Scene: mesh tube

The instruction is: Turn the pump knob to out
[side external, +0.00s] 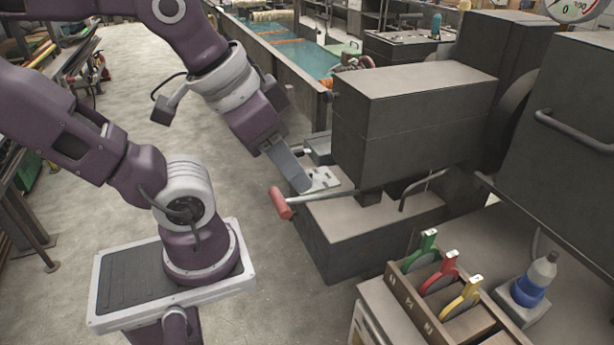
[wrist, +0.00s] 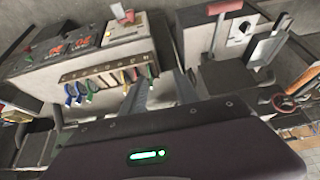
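The pump knob looks like the dark knob (wrist: 244,29) on a white plate (wrist: 237,40), right of my fingers in the wrist view. Its markings are too small to read, so I cannot tell its setting. In the side view a pale plate (side external: 325,180) sits on the machine's ledge, partly behind my gripper (side external: 302,187); the knob is not clear there. My gripper also shows in the wrist view (wrist: 158,80), with its two grey fingers apart and nothing seen between them. In the side view the fingers point down beside the plate; contact cannot be told.
A lever with a red handle (side external: 282,203) sticks out just below my fingertips. The big grey machine (side external: 415,120) stands to the right. A rack (side external: 440,305) holds green, red and yellow tools, with a blue bottle (side external: 535,278) beside it.

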